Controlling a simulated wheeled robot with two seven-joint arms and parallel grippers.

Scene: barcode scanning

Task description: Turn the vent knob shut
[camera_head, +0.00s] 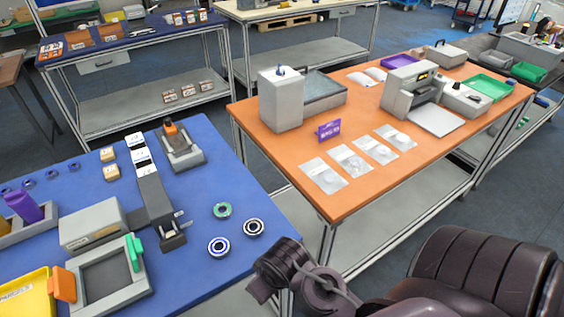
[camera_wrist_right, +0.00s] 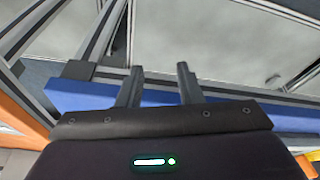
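I cannot pick out a vent knob for certain. My right arm comes in at the lower right of the head view, by the gap between the blue and orange tables, well apart from the box. In the right wrist view my right gripper (camera_wrist_right: 156,72) has its two fingers apart with nothing between them. My left gripper is not in view.
The blue table (camera_head: 190,240) holds tape rolls (camera_head: 254,228), a grey frame (camera_head: 108,275) and a label device (camera_head: 183,146).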

